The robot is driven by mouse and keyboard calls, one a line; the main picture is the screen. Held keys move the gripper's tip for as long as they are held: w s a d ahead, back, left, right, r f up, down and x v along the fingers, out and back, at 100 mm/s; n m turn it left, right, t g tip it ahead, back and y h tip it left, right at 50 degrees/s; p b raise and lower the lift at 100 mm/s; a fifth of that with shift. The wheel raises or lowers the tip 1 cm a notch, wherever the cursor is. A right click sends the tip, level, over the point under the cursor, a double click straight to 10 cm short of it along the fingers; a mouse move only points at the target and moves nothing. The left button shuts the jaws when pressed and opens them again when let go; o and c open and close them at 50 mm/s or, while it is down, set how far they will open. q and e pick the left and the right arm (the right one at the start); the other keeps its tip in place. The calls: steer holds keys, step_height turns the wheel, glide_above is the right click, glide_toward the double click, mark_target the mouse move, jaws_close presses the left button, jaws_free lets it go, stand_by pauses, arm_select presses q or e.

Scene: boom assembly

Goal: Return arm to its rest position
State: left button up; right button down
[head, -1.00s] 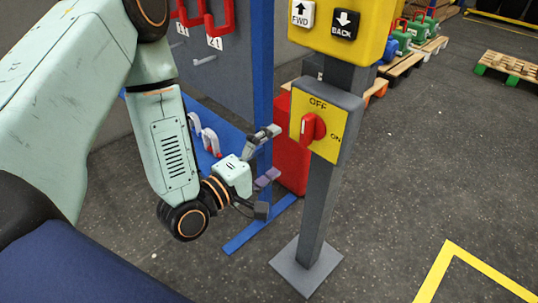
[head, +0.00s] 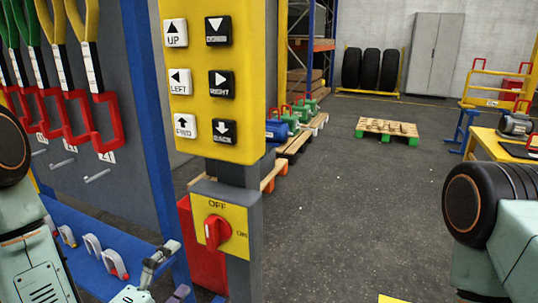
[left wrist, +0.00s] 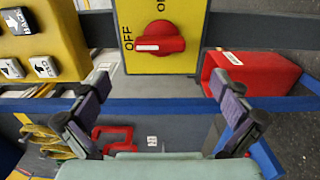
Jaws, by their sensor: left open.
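My left arm comes in from the left in the head view, bent down beside the tool board. Its gripper (head: 174,271) is at the bottom edge, partly cut off, open and empty. It is left of and a little below the red rotary switch (head: 216,233) on the grey post. In the left wrist view the open fingers (left wrist: 160,88) are apart, with the switch (left wrist: 160,38) beyond them and nothing between them. The switch's white mark points to OFF. Part of my right arm (head: 500,235) shows at the right edge; its gripper is out of view.
A yellow button panel (head: 210,80) sits above the switch on the post. Left are a board with hanging tools (head: 75,90) and a blue shelf (head: 105,255). A red box (head: 200,250) stands behind the post. Open floor lies right, with a pallet (head: 388,130) farther back.

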mark_target(209, 239)
arm_select(q)
steer(key=x, duration=1.1)
steer(key=shift+w, duration=0.15)
steer(key=v, duration=1.2)
steer(key=x, duration=1.2)
steer(key=shift+w+d, duration=0.1)
steer(key=shift+d, duration=0.05)
steer(key=shift+f+m+b, duration=0.1)
steer(key=shift+m+b, duration=0.2)
steer(key=shift+m, duration=0.1)
steer(key=shift+m+b, duration=0.65)
steer(key=shift+m, duration=0.55)
steer(key=m+b, duration=0.3)
steer(key=m, duration=0.2)
steer(key=shift+m, duration=0.3)
steer(key=m+b, duration=0.4)
steer(key=m, duration=0.1)
steer(key=shift+f+m, duration=0.15)
steer(key=shift+m, duration=0.25)
steer(key=shift+m+b, duration=1.2)
steer(key=shift+m, duration=0.3)
